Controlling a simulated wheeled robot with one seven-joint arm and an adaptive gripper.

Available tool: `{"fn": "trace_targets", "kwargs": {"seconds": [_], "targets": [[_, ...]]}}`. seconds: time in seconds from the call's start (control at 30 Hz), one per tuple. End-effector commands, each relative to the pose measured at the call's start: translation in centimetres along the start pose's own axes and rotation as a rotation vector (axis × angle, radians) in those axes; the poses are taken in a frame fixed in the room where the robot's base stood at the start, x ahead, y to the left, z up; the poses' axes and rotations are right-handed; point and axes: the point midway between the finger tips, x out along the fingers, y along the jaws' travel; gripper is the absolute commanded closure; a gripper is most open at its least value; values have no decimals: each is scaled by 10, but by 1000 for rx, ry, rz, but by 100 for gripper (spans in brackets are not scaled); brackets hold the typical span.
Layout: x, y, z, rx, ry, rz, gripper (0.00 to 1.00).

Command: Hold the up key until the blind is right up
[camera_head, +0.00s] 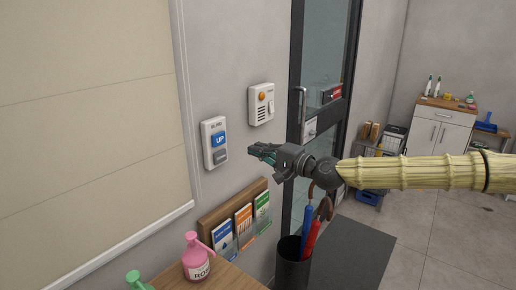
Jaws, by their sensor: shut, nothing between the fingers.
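The blind control (214,143) is a white plate on the wall, with a blue key marked UP (219,139) above a grey key (220,156). The blind (85,110) is a cream panel at the left. Its bottom rail (120,250) is low, close to the counter, and its top is out of view. My gripper (252,150) is shut and empty. It points left, to the right of the blind control, and appears apart from the keys.
A second wall plate (261,104) with an orange button is above my gripper. A leaflet rack (235,222), an umbrella bin (292,265) and a pink bottle (197,258) on the counter (225,278) are below. A glass door (322,80) stands behind.

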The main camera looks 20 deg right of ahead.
Motion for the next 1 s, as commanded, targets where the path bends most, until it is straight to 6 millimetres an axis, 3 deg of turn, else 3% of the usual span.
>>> {"fn": "trace_targets", "kwargs": {"seconds": [0.7,1.0], "targets": [[93,-3,1,0,-1,1,100],[117,-1,1,-1,-1,-1,100]]}}
